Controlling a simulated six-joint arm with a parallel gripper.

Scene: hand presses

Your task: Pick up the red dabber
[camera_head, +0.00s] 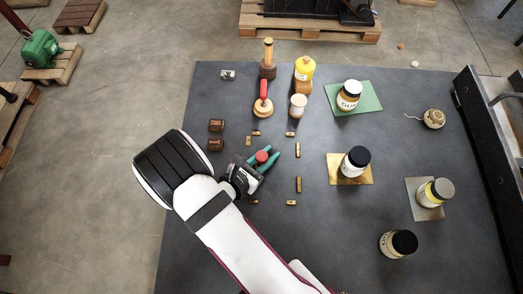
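The red dabber (263,89) has an upright red handle on a round tan base. It stands on the dark table top, left of the white-capped jar. My gripper (267,157) has teal fingers and hangs over the table, below the dabber in the picture and clear of it. Its fingers look spread apart. A small round red part (262,156) shows at the fingers; I cannot tell whether it belongs to the gripper or lies beneath it.
A wooden-handled tool (268,58) stands behind the dabber, with a yellow-topped bottle (304,70) and white-capped jar (298,105) to the right. Small brass pieces (298,184) and brown blocks (216,125) lie nearby. Labelled jars (349,94) stand further right.

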